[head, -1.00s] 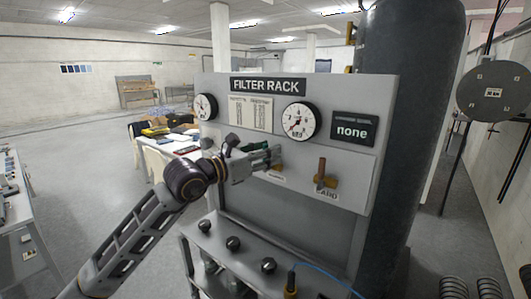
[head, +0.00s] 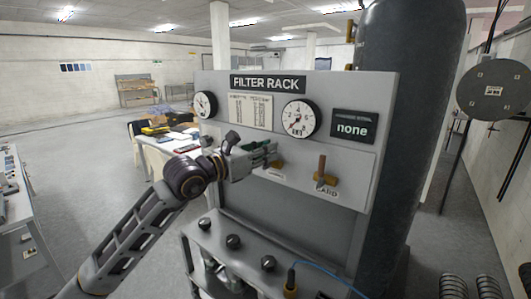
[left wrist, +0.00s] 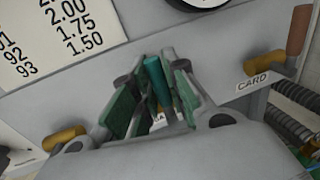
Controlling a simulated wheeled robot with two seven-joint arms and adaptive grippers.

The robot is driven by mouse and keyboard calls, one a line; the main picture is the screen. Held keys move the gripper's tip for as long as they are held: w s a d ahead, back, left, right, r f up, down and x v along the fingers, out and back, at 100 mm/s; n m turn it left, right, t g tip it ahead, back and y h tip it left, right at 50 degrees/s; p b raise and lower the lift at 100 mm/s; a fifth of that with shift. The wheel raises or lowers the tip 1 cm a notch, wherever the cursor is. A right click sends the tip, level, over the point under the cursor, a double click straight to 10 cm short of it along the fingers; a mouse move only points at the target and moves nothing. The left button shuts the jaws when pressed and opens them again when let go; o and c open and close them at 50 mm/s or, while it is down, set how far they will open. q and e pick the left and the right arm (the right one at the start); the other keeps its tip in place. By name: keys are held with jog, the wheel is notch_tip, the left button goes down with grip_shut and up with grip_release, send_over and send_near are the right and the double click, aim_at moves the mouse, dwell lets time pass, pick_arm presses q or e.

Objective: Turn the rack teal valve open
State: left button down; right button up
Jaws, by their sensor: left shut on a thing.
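The teal valve handle (left wrist: 157,80) stands between the green-padded fingers of my left gripper (left wrist: 152,95) in the left wrist view. The gripper is shut on it. In the head view my left gripper (head: 268,155) is at the front panel of the filter rack (head: 345,190), below and left of the large gauge. It hides most of the teal valve there. My right gripper is not in view.
An orange-brown valve (head: 321,172) with a "CARD" label is to the right on the same panel. A large gauge (head: 299,118), a small gauge (head: 205,105) and a "none" display (head: 353,127) are above. Several black knobs and a blue cable (head: 325,272) are below.

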pick_arm(q)
jog(key=shift+s+d+f+m+b, duration=0.15)
jog(key=shift+d+m+b, duration=0.1)
jog(key=shift+m+b, duration=0.6)
jog(key=shift+s+d+f+m+b, duration=0.15)
jog(key=shift+m+b, duration=0.3)
jog(key=shift+b, duration=0.8)
jog(key=m+b, duration=0.1)
jog(key=d+m+y+b, duration=0.1)
jog(key=b, duration=0.1)
jog(key=shift+s+g, duration=0.3)
jog(key=shift+s+d+f+m+b, duration=0.15)
jog(key=shift+d+f+m+b, duration=0.05)
jog(key=shift+m+b, duration=0.8)
jog(key=c, duration=1.4)
grip_release()
jog(key=shift+v, duration=6)
